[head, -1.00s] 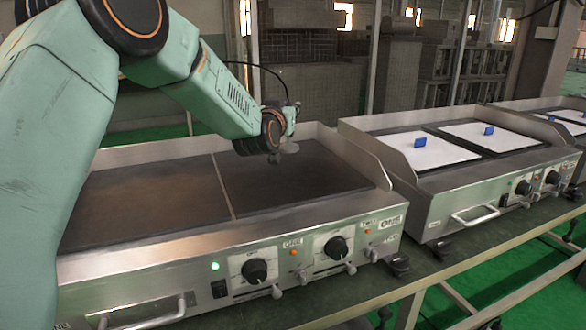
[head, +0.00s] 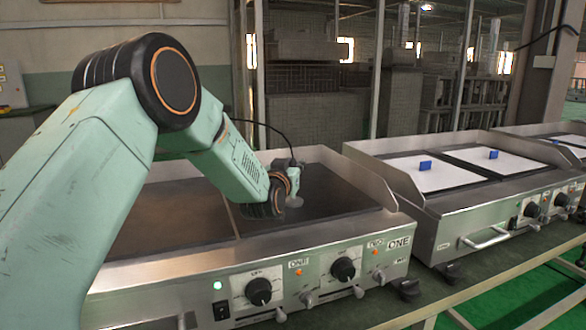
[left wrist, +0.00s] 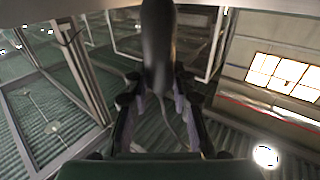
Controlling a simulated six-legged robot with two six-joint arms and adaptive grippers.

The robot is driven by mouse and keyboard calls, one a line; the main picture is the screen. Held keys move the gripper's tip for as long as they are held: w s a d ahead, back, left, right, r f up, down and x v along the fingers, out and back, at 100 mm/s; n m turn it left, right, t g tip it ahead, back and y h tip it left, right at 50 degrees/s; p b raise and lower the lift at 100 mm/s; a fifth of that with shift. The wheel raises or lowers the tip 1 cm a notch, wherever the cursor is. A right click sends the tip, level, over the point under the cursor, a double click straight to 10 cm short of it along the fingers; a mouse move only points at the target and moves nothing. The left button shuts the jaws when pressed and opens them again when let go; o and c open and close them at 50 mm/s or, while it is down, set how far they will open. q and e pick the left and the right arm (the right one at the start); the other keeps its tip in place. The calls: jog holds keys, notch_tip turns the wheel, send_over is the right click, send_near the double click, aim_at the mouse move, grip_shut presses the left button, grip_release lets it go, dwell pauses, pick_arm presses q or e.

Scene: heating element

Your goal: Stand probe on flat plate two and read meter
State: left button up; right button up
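The near griddle has a dark left plate (head: 170,210) and a dark right plate (head: 335,193), parted by a thin seam. My left gripper (left wrist: 158,95) is shut on the probe (left wrist: 158,40), a dark rounded shaft between its fingers in the left wrist view. In the head view the probe (head: 293,178) hangs roughly upright over the right plate, with a small grey foot (head: 294,202) at its lower end. I cannot tell whether the foot touches the plate. My arm hides part of the left plate. No meter reading is visible. My right gripper is out of view.
The griddle front has a lit green lamp (head: 217,285), a left knob (head: 258,291) and a right knob (head: 343,269). A raised steel side wall (head: 372,180) borders the right plate. A second griddle (head: 470,215) with white sheets and blue tabs stands to the right.

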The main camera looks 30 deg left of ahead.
pick_arm(q)
jog(key=shift+o, duration=1.4)
jog(key=shift+s+r, duration=0.2)
jog(key=shift+s, duration=0.05)
jog(key=shift+o, duration=0.7)
jog(key=shift+w+a, duration=0.1)
jog(key=shift+w+f, duration=0.15)
jog(key=shift+f, duration=0.05)
jog(key=shift+s+r, duration=0.15)
jog(key=shift+s, duration=0.4)
jog(key=p+v, duration=0.3)
jog(key=v, duration=0.8)
